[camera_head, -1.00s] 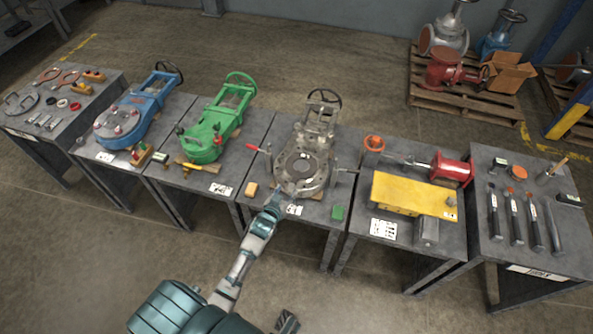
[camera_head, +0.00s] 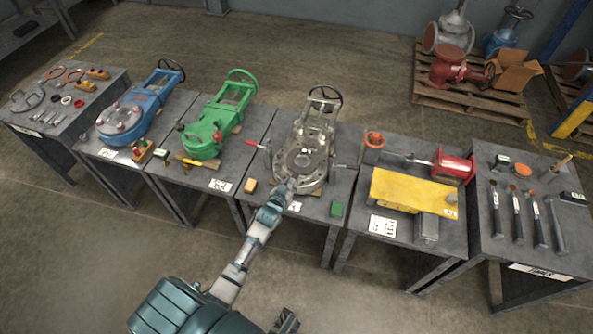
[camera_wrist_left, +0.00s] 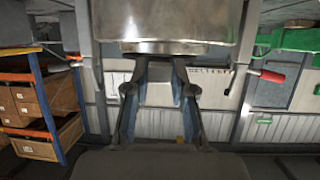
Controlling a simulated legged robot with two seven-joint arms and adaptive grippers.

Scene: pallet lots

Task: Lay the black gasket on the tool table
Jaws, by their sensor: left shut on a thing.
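The grey valve (camera_head: 318,130) lies on the middle table with its round flange towards me. My left gripper (camera_head: 291,184) is at the near edge of that flange. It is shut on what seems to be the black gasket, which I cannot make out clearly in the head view. In the left wrist view the fingers (camera_wrist_left: 160,65) reach up to a thin dark band under a broad silver metal body. The tool table (camera_head: 540,250), with a white label on its front, stands at the far right. My right gripper is not clearly in view.
The tool table carries hammers and other hand tools (camera_head: 517,212), an orange disc (camera_head: 522,170) and a small dark box (camera_head: 573,197). A table with a yellow plate (camera_head: 410,190) and a red cylinder (camera_head: 455,167) stands between.

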